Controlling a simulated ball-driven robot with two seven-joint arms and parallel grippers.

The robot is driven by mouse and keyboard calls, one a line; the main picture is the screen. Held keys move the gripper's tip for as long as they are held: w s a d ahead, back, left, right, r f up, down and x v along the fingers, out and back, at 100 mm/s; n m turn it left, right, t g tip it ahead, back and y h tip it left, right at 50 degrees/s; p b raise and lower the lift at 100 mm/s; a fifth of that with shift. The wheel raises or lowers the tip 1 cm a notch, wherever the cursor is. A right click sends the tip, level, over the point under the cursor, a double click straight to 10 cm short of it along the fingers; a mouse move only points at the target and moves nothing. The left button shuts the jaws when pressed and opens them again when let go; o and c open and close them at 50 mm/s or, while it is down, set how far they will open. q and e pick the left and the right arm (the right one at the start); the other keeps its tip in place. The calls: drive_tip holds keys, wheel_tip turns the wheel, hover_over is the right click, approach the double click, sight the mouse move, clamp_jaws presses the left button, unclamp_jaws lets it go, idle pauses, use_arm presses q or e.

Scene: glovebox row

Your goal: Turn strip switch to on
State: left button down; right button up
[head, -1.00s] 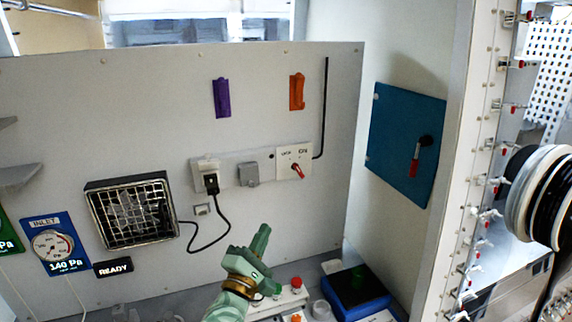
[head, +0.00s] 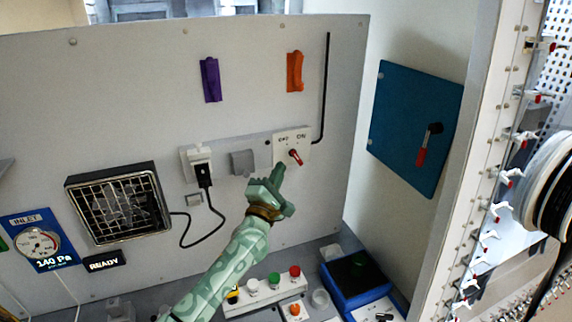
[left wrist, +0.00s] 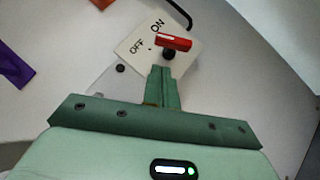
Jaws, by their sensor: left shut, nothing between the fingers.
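The strip switch is a white plate (head: 279,152) marked OFF on the left and ON on the right, at the right end of the wall strip. My right gripper is not in view.
A black plug (head: 203,175) with a hanging cord and a grey cover (head: 243,162) sit left on the strip. A barred heater-like box (head: 118,203) is further left. Below stand a button box (head: 264,295) and a blue tray (head: 345,301). A blue panel (head: 400,140) is at right.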

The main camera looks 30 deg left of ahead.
sight(297, 158)
use_arm(q)
drive_tip(key=shift+w+d+r, duration=0.65)
drive_tip(key=shift+w+d, duration=0.05)
drive_tip(key=shift+w, duration=0.05)
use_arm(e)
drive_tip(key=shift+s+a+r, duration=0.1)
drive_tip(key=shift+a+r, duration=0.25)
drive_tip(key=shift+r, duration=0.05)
use_arm(q)
drive_tip(key=shift+p, duration=0.3)
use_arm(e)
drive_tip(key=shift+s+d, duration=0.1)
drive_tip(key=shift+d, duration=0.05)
use_arm(q)
drive_tip(key=r+p, duration=0.1)
drive_tip(key=p, duration=0.1)
drive_tip(key=m+h+p, duration=0.1)
drive_tip(key=p, duration=0.2)
drive_tip(key=shift+w+d+r+m+g, duration=0.3)
drive_tip(key=shift+d+r+g, duration=0.05)
drive_tip(key=shift+g, duration=0.05)
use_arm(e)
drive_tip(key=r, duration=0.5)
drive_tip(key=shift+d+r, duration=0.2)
use_arm(q)
drive_tip(key=shift+r+p, duration=0.2)
drive_tip(key=shift+p, duration=0.35)
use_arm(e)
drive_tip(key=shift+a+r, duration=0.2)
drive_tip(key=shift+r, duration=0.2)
